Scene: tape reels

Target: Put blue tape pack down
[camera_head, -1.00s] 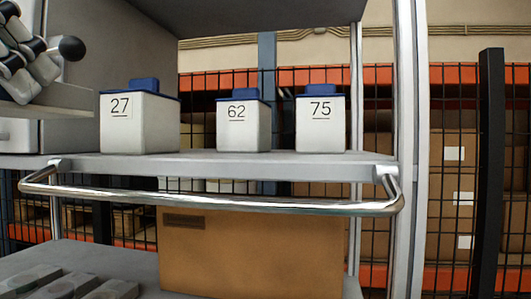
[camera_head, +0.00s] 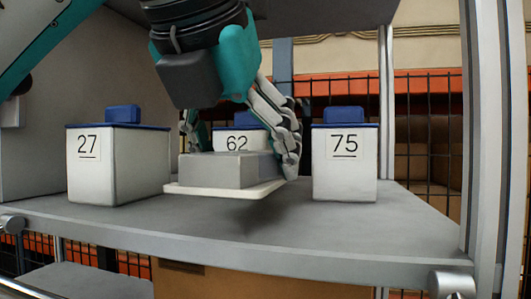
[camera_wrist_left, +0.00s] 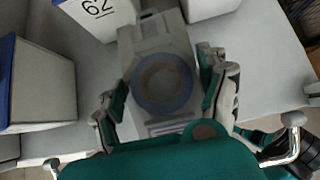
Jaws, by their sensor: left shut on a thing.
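The blue tape pack (camera_head: 220,171) is a grey block on a thin white base. In the left wrist view the pack (camera_wrist_left: 163,84) shows a round reel with a pale blue rim on its face. My left gripper (camera_head: 238,155) is shut on it, one finger on each side. The pack is held level over the shelf (camera_head: 285,232), in front of the bin marked 62 (camera_head: 237,141). A shadow below suggests a small gap to the shelf. My right gripper is not in view.
A white bin marked 27 (camera_head: 118,170) with a blue lid stands left of the pack, and one marked 75 (camera_head: 345,168) stands right. Bare shelf lies in front of the bins. A grey upright (camera_head: 485,150) borders the shelf at right.

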